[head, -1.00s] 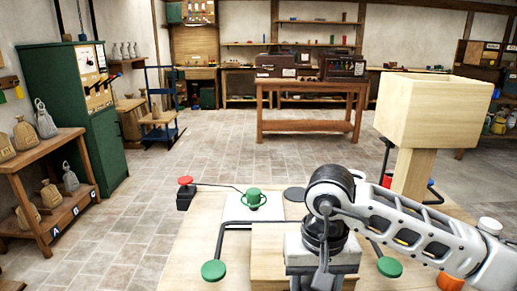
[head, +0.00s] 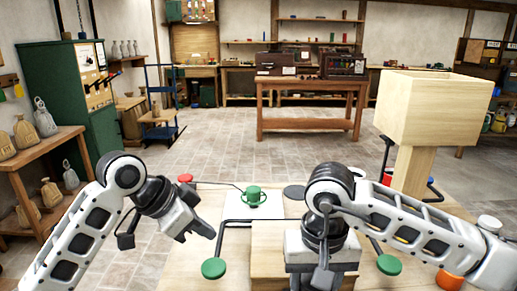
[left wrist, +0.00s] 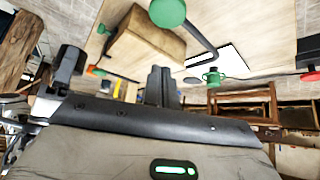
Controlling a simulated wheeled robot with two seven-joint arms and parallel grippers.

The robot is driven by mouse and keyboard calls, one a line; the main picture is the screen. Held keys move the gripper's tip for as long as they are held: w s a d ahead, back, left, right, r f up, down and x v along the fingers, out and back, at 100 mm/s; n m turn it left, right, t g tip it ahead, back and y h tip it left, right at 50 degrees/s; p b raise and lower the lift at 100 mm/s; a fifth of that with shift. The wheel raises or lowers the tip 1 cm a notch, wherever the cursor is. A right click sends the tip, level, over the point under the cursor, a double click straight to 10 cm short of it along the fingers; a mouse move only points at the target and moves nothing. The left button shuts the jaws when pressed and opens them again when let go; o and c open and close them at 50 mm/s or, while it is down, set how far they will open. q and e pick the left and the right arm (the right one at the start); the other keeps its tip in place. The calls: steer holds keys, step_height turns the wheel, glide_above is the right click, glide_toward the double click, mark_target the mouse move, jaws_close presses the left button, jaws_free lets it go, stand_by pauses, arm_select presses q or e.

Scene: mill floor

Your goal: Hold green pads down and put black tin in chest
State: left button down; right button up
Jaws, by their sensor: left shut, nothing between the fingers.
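One green pad (head: 214,268) sits on a bent black lever at the table's front left; it also shows in the left wrist view (left wrist: 167,12). A second green pad (head: 389,266) is at the front right, partly behind my right arm. My left gripper (head: 203,232) is shut and empty, above and left of the left pad, apart from it. My right gripper (head: 320,252) is over a wooden block or box (head: 268,266); its fingertips are hidden. In the left wrist view that wooden box (left wrist: 145,45) has a plain top. I cannot make out a black tin.
A green two-handled cup (head: 253,197) stands on a white square behind the levers. A red button (head: 185,178) is at the table's back left, and a dark disc (head: 294,193) lies right of the cup. A large wooden bin (head: 440,110) on a post rises at right.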

mark_target(208, 268)
arm_select(q)
steer(key=shift+d+f, duration=0.2)
steer(key=shift+f, duration=2.9)
steer(key=shift+f, duration=0.1)
steer(key=shift+f, duration=2.5)
steer(key=shift+r, duration=0.1)
